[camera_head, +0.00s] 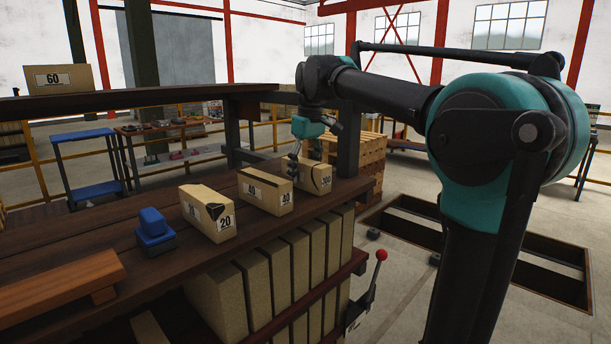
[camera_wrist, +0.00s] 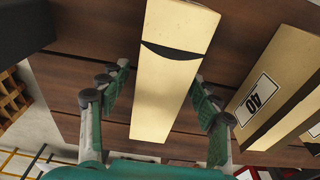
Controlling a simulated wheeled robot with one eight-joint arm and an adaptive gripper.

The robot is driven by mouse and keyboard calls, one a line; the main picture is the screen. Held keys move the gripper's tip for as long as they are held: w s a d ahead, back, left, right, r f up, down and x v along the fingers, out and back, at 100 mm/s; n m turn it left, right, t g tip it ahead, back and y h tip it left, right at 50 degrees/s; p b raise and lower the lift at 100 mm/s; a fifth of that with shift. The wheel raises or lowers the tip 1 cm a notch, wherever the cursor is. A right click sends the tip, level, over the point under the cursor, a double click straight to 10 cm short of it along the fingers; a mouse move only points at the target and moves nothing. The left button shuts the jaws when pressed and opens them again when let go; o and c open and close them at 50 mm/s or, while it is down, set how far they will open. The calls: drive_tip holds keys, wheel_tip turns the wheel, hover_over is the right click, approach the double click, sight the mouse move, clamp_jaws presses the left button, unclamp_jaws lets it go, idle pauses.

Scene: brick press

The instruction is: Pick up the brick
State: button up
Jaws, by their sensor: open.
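Three tan paper-wrapped bricks stand in a row on the dark wooden bench (camera_head: 112,250). The nearest brick (camera_head: 207,215) is marked 20 and the middle brick (camera_head: 265,192) is marked 40. The far brick (camera_head: 318,180) has a label too small to read surely. My gripper (camera_head: 297,162) is at the far brick, pointing down. In the wrist view, my gripper (camera_wrist: 158,98) is open, with fingers on both sides of this pale brick (camera_wrist: 168,85), which has a dark curved mark. Gaps show between fingers and brick. The brick marked 40 (camera_wrist: 270,85) lies to the right.
A blue block-shaped object (camera_head: 154,230) and a wooden bar (camera_head: 62,290) are on the bench at left. A raised shelf (camera_head: 110,101) holds a box marked 60 (camera_head: 58,78). Several bricks stand below the bench edge, near a red-knobbed lever (camera_head: 380,256).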

drive_tip(key=shift+w+f, duration=0.1)
drive_tip(key=shift+f, duration=0.75)
drive_tip(key=shift+c, duration=0.3)
drive_tip(key=c, duration=1.1)
drive_tip(key=shift+r, duration=0.1)
